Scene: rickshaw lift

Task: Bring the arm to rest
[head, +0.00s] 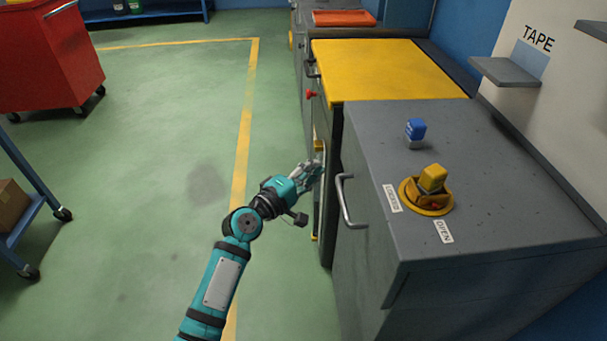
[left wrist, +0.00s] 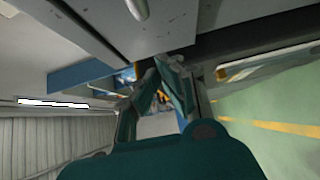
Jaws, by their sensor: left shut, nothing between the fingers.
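My left arm (head: 226,270), teal with black joints, reaches up from the bottom of the head view. My left gripper (head: 317,167) is at the end of it, beside the front of the cabinets, just left of the curved metal handle (head: 346,203) on the grey cabinet (head: 375,280). In the left wrist view the gripper's fingers (left wrist: 163,66) come together at the tips, with nothing seen between them. A handle (left wrist: 137,9) hangs above the fingers there. My right gripper shows in neither view.
The grey cabinet bears a yellow rotary switch (head: 428,207) and a small blue block (head: 415,129). A yellow-topped cabinet (head: 390,66) stands behind it. A red wheeled cabinet (head: 50,60) and a blue cart (head: 30,180) stand at left. Green floor (head: 130,200) between is clear.

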